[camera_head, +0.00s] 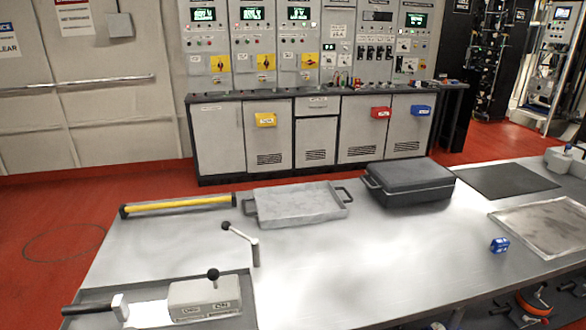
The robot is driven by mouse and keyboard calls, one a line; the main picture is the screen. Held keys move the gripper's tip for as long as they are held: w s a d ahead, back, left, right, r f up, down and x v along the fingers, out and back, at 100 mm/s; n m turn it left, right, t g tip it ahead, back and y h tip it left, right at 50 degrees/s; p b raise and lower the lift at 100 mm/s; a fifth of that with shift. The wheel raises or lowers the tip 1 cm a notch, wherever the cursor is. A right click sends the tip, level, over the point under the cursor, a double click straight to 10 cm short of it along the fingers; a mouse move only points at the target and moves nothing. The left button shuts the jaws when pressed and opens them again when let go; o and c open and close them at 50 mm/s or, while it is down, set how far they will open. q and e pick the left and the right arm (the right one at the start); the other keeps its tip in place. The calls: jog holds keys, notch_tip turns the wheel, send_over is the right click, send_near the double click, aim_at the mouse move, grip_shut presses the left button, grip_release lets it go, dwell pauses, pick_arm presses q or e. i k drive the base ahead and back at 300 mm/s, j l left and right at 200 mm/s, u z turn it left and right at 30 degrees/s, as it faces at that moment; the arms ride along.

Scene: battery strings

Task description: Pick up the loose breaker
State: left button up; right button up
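A small blue block (500,245) with white markings lies by itself on the metal table (330,265), right of the middle and close to the front edge. It looks like the loose breaker, but its markings are too small to read. Neither of my grippers is in view.
A grey tray (298,217) and a black case (410,183) stand along the table's back. A flat metal tray (545,229) lies right of the blue block. A grey lever device (205,296) sits front left. The table's middle is clear.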

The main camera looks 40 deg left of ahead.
aim_at(189, 302)
jog(key=u, duration=2.35)
jog(key=k+j+u, duration=0.1)
jog(key=k+j, duration=0.05)
jog(key=j, duration=0.1)
